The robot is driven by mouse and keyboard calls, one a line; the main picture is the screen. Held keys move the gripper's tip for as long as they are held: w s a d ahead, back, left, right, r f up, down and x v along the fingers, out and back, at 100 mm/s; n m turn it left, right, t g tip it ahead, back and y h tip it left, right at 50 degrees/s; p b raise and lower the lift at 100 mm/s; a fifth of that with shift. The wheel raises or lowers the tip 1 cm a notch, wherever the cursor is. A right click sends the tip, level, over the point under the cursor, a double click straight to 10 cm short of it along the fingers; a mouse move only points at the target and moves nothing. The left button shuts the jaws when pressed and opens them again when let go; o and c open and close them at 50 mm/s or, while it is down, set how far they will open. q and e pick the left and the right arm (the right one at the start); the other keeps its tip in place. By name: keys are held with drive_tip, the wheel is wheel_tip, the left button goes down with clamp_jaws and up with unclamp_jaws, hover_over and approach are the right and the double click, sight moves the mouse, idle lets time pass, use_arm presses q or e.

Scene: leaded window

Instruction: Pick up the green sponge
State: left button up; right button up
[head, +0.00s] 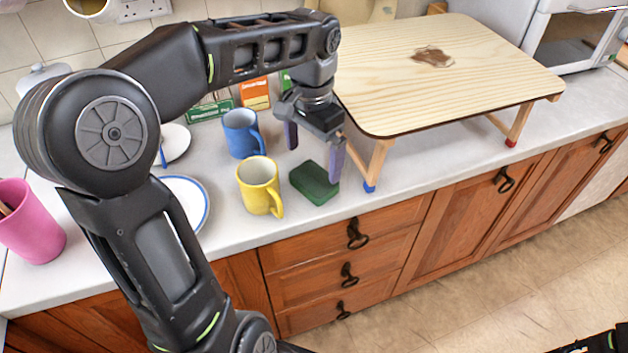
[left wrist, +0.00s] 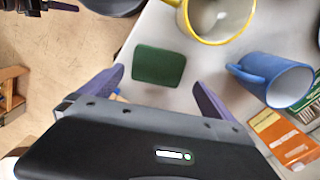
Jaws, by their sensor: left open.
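The green sponge (head: 314,183) lies flat on the white counter, just right of the yellow mug. In the left wrist view the sponge (left wrist: 159,65) shows between and beyond my two fingers. My left gripper (head: 314,155) is open and empty, with its purple fingers pointing down above and slightly behind the sponge. It also shows in the left wrist view (left wrist: 155,83) with the fingers spread apart. My right gripper cannot be made out; only a dark part shows at the head view's bottom right corner.
The yellow mug (head: 259,186) stands close left of the sponge and the blue mug (head: 242,134) behind it. A wooden folding table (head: 490,60) with a brown stain stands to the right, its near leg close by. A plate (head: 187,196) and pink cup (head: 29,222) are left.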

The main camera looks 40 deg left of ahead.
sight(314, 177)
use_arm(q)
drive_tip(key=shift+d+f+p, duration=0.2)
drive_tip(key=shift+f+p, duration=0.15)
drive_tip(key=shift+f, duration=2.25)
drive_tip(key=shift+c, duration=0.2)
drive_tip(key=c, duration=1.1)
wheel_tip(314, 177, up, 10)
